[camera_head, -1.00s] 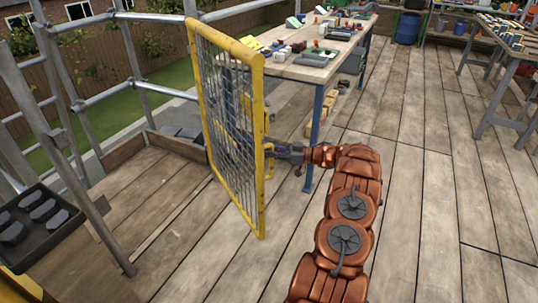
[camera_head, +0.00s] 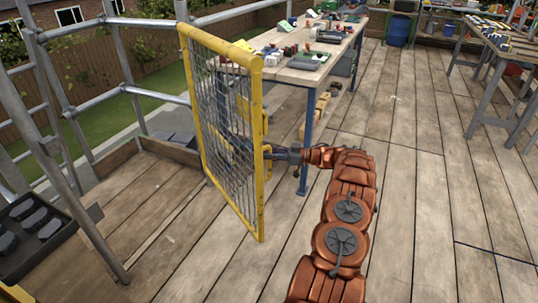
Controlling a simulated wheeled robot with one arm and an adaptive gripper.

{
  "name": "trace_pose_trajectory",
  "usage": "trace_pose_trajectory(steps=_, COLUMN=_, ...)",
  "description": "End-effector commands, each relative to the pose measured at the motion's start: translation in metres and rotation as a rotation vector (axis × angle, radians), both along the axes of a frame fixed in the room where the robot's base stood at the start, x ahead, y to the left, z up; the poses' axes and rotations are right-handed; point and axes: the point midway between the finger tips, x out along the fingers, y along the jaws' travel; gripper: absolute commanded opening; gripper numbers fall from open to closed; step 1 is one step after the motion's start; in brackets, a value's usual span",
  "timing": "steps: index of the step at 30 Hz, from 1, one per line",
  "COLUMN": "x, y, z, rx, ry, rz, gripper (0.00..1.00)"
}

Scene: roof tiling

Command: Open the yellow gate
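The yellow gate (camera_head: 258,195) stands upright at centre left, a yellow tube frame with grey wire mesh. It is swung away from the scaffold opening and juts out over the deck. My copper-coloured arm reaches in from the lower right. My gripper (camera_head: 272,153) is at the gate's near vertical edge, around mid height, where a yellow handle shows. The fingertips are partly hidden by the gate frame and mesh, so I cannot tell whether they are closed on the handle.
A workbench (camera_head: 298,72) with tools stands close behind the gate. Scaffold poles (camera_head: 72,180) and a black tray (camera_head: 18,262) of dark slabs are at left. Another table (camera_head: 508,48) and a blue barrel (camera_head: 398,31) are at the back right. The wooden deck at right is clear.

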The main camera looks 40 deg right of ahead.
Motion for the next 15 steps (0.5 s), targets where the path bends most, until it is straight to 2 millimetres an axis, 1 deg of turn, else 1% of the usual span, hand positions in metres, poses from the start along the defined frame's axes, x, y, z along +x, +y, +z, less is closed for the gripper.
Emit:
trace_pose_trajectory(steps=1, x=0.0003, y=0.0004, z=-0.0001, rx=0.0, ry=0.0, rz=0.001, gripper=0.35)
trace_pose_trajectory(steps=3, x=0.0004, y=0.0006, z=-0.0002, rx=0.0, ry=0.0, rz=0.001, gripper=0.42)
trace_pose_trajectory(steps=4, x=0.0005, y=0.0006, z=-0.0002, rx=0.0, ry=0.0, rz=0.001, gripper=0.43)
trace_pose_trajectory(steps=12, x=0.0005, y=0.0006, z=-0.0004, rx=0.0, ry=0.0, rz=0.001, gripper=0.43)
trace_pose_trajectory(steps=15, x=-0.0023, y=-0.0017, z=-0.0003, rx=0.0, ry=0.0, rz=0.001, gripper=0.43)
